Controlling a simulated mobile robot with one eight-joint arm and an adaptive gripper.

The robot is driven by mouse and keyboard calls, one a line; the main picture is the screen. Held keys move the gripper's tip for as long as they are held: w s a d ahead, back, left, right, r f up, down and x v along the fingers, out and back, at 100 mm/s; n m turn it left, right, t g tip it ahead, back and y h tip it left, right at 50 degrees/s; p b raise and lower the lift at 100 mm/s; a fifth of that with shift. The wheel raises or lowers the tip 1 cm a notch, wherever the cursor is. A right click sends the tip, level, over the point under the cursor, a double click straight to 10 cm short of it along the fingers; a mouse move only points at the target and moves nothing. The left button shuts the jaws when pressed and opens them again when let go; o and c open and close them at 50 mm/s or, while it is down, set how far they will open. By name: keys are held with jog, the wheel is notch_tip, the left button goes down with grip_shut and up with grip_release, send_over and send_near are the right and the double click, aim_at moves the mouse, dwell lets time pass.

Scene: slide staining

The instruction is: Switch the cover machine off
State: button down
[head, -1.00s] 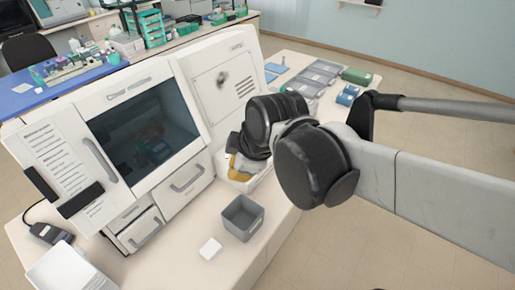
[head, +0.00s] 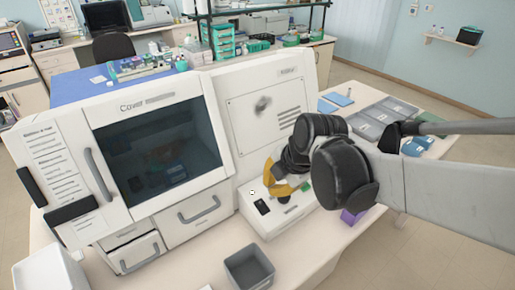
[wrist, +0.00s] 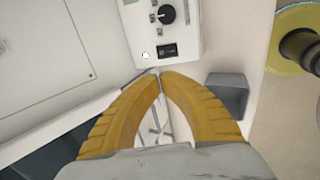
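The cover machine (head: 146,103) is a large white unit with a dark window, labelled "Cover", at the left and middle of the head view. Its low front-right panel (head: 275,226) carries a black rocker switch (head: 262,207). In the wrist view the panel shows the switch (wrist: 168,50) beside a black round knob (wrist: 167,15). My gripper (wrist: 158,74) has yellow fingers with their tips together and nothing visible between them. The tips appear just below the switch in the wrist view; contact cannot be told. In the head view my gripper (head: 283,186) is over the panel, partly hidden by my wrist.
A grey open bin (head: 248,268) stands on the table in front of the machine; it also shows in the wrist view (wrist: 227,92). A purple item (head: 353,216) is right of the panel. Grey trays (head: 381,119) lie further back right. A white box (head: 48,272) is at front left.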

aim_at(257, 202)
jog(key=b+x, duration=0.4)
jog(key=x, duration=1)
jog(key=shift+w+a+f+b, duration=0.15)
jog(key=shift+w+f+b, duration=0.15)
jog(key=shift+f+b, duration=0.3)
jog(key=shift+r, duration=0.25)
jog(key=shift+s, duration=0.2)
jog(key=shift+s+d+r+p, duration=0.25)
jog(key=shift+s+d+p, duration=0.05)
jog(key=shift+s+d, duration=0.15)
